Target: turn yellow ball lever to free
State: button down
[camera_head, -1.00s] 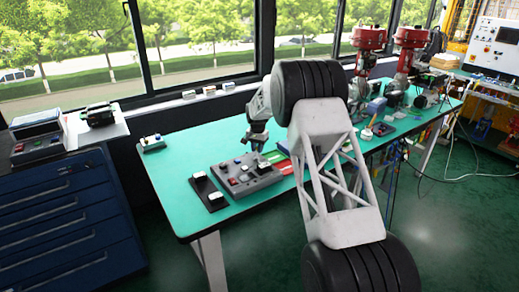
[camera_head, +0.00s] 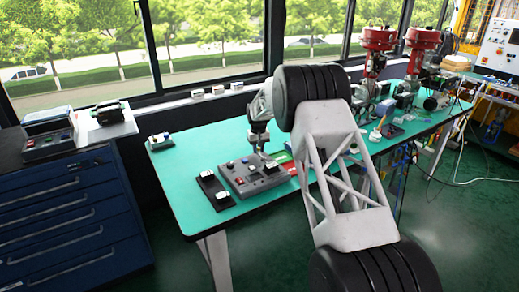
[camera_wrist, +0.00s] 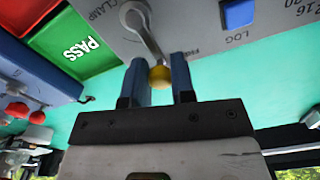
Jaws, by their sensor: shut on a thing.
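The yellow ball (camera_wrist: 160,77) sits on the end of a grey lever (camera_wrist: 148,38) in the wrist view. The lever's round pivot is on a grey panel (camera_wrist: 192,18), and the lever points down and slightly right from it. The word CLAMP is printed left of the pivot; a partly hidden label is to the right of the lever. My gripper (camera_wrist: 159,82) has its two blue-grey fingers on either side of the ball, closed on it. In the head view, my gripper (camera_head: 258,146) is above the grey control panel (camera_head: 238,184); the ball is too small to make out there.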

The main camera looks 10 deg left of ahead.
jog(key=shift+a, duration=0.1)
dwell(0.3)
jog(key=c, duration=1)
grip_release()
jog(key=shift+o, duration=0.2)
jog(key=shift+r, duration=0.15)
jog(key=shift+r, duration=3.8)
